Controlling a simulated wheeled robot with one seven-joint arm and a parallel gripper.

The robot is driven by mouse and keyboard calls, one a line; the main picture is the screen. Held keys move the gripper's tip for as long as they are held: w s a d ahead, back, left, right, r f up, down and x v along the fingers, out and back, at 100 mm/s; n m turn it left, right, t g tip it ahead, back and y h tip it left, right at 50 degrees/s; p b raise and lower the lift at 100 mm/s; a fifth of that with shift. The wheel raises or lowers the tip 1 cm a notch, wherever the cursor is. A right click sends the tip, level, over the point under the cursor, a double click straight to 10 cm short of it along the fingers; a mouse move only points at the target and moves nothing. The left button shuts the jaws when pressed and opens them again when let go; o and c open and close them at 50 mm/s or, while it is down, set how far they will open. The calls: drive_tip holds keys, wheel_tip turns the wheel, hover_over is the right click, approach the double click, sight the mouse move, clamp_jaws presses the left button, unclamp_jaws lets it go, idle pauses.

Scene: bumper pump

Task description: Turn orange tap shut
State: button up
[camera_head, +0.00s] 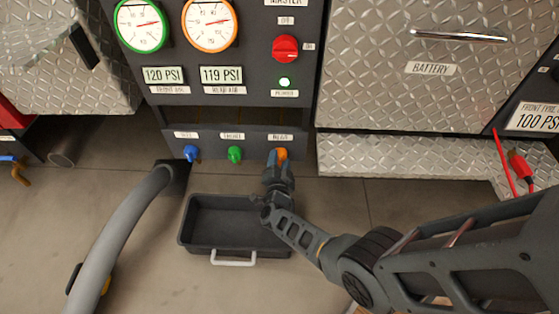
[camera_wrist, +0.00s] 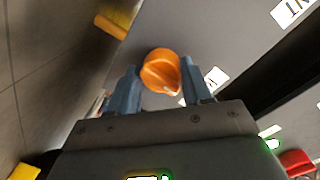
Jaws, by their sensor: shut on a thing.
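The orange tap (camera_head: 283,153) sits at the right end of a row of three taps along the bottom of the dark pump panel. In the head view my gripper (camera_head: 279,166) comes up to it from below and covers part of it. In the wrist view the round orange knob (camera_wrist: 161,68) shows between the two blue-grey fingers of my gripper (camera_wrist: 159,72). The fingers are shut on it, one on each side. A raised ridge crosses the knob's face. How far the tap is turned I cannot tell.
A green tap (camera_head: 234,154) and a blue tap (camera_head: 191,153) sit to the left. A black tray (camera_head: 190,223) lies on the floor below, and a grey hose (camera_head: 130,223) runs at left.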

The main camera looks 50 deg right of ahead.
drive_tip(key=shift+w+d+r, duration=0.1)
drive_tip(key=shift+w+r, duration=0.05)
drive_tip(key=shift+r, duration=0.1)
idle(0.3)
drive_tip(key=o, duration=1)
drive_tip(key=shift+f, duration=0.1)
drive_tip(key=shift+p+v, duration=1.65)
drive_tip(key=shift+v, duration=2.3)
